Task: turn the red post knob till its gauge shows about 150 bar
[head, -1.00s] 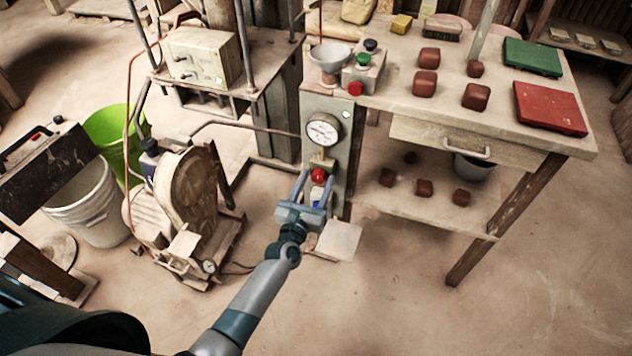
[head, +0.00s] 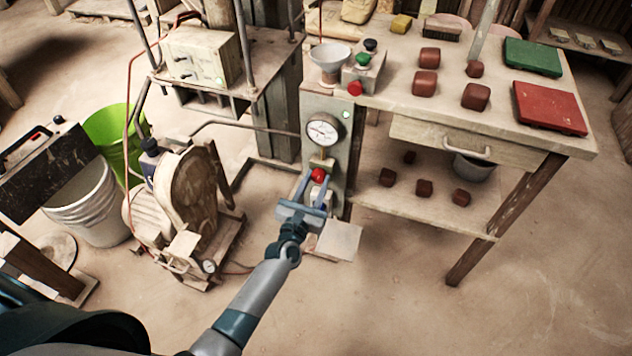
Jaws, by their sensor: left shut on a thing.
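The red post knob (head: 318,175) sits on the front of the grey post, just below the round white gauge (head: 323,130). The gauge has a dark needle, but its numbers are too small to read. My left gripper (head: 313,183) reaches up from below, with its two fingers on either side of the red knob, shut on it. Part of the knob is hidden by the fingers. A small blue and white part on the post shows below the knob, partly behind the gripper. My right gripper is not in view.
The worktable (head: 400,110) stands right of the post, with brown blocks, a green box (head: 532,57) and a red box (head: 549,107). A control box with green and red buttons (head: 363,73) sits above the gauge. A machine (head: 185,200) stands left of my arm.

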